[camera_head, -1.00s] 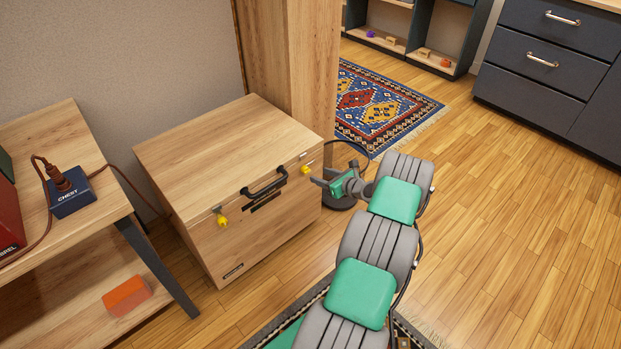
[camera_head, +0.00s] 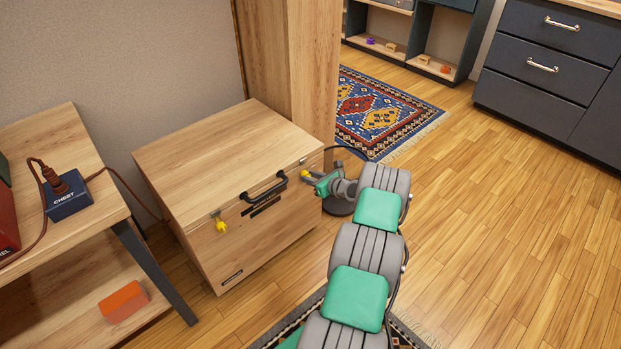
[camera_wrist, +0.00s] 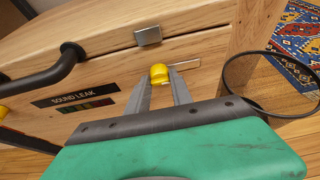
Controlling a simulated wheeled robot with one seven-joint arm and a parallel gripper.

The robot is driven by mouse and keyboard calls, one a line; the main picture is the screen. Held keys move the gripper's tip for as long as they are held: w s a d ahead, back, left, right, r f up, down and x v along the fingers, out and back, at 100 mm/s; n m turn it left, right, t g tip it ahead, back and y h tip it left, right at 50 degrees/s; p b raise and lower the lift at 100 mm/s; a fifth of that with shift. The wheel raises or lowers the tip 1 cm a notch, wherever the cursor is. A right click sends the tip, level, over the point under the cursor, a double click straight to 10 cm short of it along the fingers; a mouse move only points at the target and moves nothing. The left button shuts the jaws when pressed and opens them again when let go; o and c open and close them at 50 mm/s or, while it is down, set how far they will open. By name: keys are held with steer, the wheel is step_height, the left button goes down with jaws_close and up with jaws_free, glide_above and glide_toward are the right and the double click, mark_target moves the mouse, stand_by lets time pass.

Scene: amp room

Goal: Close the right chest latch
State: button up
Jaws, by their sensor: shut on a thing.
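The wooden chest (camera_head: 235,165) stands with its lid down. In the head view my gripper (camera_head: 308,176) is at the chest's front right, partly covering the latch. The left latch with its yellow knob (camera_head: 221,226) is at the chest's front left.
A black handle (camera_head: 265,189) sits between the latches, above a "SOUND LEAK" label (camera_wrist: 77,98). A wooden table (camera_head: 60,140) stands left. The floor (camera_head: 480,220) at right is clear.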

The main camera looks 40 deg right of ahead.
jaws_close()
steer(key=shift+a+n, duration=0.1)
steer(key=shift+n, duration=0.2)
steer(key=n+t+h+b, duration=0.1)
steer(key=n+h+b, duration=0.1)
steer(key=n+b, duration=0.2)
steer(key=f+n+t+h+b, duration=0.1)
steer(key=n+h+b, duration=0.1)
steer(key=n+b, duration=0.2)
steer(key=a+n+t+h+b, duration=0.1)
steer(key=n+h+b, duration=0.1)
steer(key=n+b, duration=0.2)
steer(key=shift+f+n+h+b, duration=0.15)
steer(key=shift+n+h+b, duration=0.2)
steer(key=shift+b, duration=1)
steer(key=o, duration=0.6)
jaws_free()
steer(key=shift+o, duration=0.2)
